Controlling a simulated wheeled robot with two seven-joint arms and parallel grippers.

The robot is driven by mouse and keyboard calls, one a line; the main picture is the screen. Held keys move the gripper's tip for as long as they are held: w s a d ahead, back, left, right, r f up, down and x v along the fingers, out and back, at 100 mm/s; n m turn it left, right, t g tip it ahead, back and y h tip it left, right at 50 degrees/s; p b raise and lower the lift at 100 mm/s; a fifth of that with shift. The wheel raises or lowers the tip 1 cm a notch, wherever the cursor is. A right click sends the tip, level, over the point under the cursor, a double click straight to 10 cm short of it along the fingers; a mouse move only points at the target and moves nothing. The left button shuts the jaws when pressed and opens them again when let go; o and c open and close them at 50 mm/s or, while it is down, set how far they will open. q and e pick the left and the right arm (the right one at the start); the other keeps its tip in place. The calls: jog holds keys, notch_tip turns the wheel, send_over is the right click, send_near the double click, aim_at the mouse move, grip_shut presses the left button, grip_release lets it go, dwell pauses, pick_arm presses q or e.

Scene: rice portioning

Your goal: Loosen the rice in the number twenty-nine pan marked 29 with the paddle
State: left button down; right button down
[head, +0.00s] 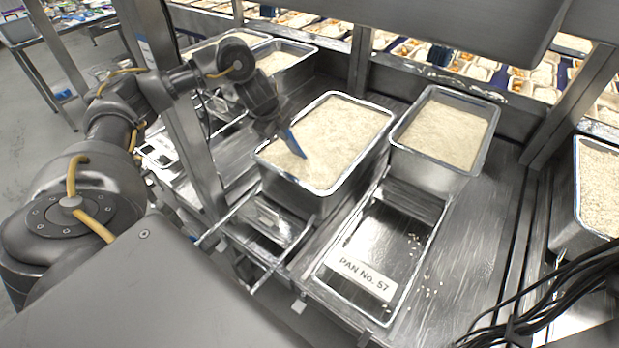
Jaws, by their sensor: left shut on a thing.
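A deep steel pan full of rice (318,187) stands in the middle of the bench; no number on it can be read. My left gripper (279,130) is over its left side, shut on a blue paddle (293,143). The paddle points down, and its lower end meets the rice (340,130) near the pan's left side; how deep it goes is hard to tell. The paddle's handle is mostly hidden by the gripper. My right gripper is out of view. No label reading 29 can be made out.
Right of it stands another rice pan (489,150), behind an open slot labelled "PAN No. 57" (362,275) with scattered grains. More rice pans stand at the back left (300,57) and far right (577,215). A steel post (195,150) rises close to my left arm. Black cables hang at lower right.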

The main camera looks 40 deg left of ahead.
pick_arm(q)
jog(key=shift+a, duration=2.25)
jog(key=w+d, duration=0.1)
jog(key=w+d+p, duration=0.1)
jog(key=d, duration=0.1)
jog(key=w+d+p, duration=0.1)
jog(key=d, duration=0.1)
jog(key=shift+w+r, duration=0.15)
jog(key=shift+w+d+p, duration=0.4)
jog(key=shift+d, duration=0.25)
